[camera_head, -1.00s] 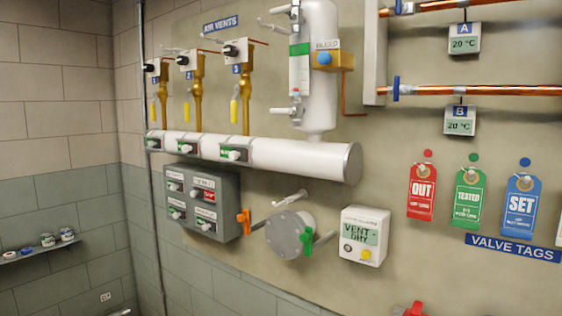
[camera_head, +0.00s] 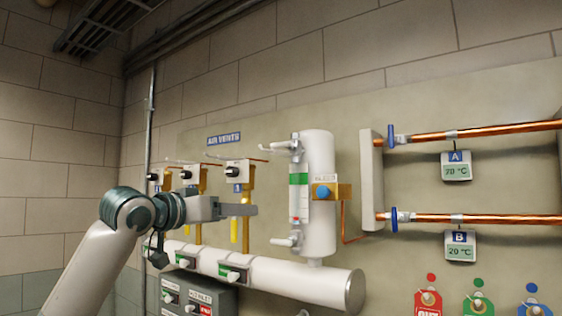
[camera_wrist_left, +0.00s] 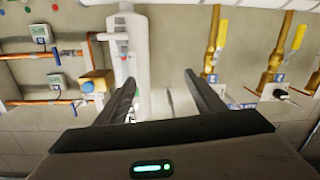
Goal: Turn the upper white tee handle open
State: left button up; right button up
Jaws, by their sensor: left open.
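The upper white tee handle (camera_head: 282,147) sticks out to the left from the top of the sight glass (camera_head: 299,190) on the white vertical cylinder (camera_head: 319,200). A similar lower white tee handle (camera_head: 286,241) sits at the glass's bottom. My left gripper (camera_head: 253,210) is to the left of the glass, lower in the picture than the upper handle and apart from it. In the left wrist view, which looks upside down, the left gripper (camera_wrist_left: 163,78) is open and empty; the cylinder (camera_wrist_left: 140,50) shows beyond its fingers. The upper handle is hard to make out there. My right gripper is not in view.
Brass air vents (camera_head: 238,176) with yellow levers are behind and left of my gripper. A white horizontal header (camera_head: 290,276) runs below. A brass block with a blue knob (camera_head: 322,192) is on the cylinder's right. Copper pipes (camera_head: 480,132) run along the right.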

pick_arm(q)
jog(key=s+r+m+h+p, duration=0.1)
jog(key=s+r+m, duration=0.1)
jog(key=s+r, duration=1)
notch_tip(320, 180, up, 4)
jog(key=shift+s+d+f+p, duration=0.15)
jog(key=shift+s+d+p, duration=0.05)
jog(key=shift+d+p, duration=0.2)
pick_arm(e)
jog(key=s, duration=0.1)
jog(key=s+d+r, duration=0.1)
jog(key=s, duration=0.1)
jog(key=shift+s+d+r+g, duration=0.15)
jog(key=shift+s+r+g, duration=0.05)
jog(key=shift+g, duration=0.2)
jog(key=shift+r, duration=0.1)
pick_arm(q)
jog(key=p, duration=0.9)
send_near(279, 143)
jog(key=x, duration=0.9)
jog(key=shift+x, duration=0.85)
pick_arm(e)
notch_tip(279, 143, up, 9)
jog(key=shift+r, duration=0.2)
pick_arm(q)
jog(key=shift+c, duration=0.5)
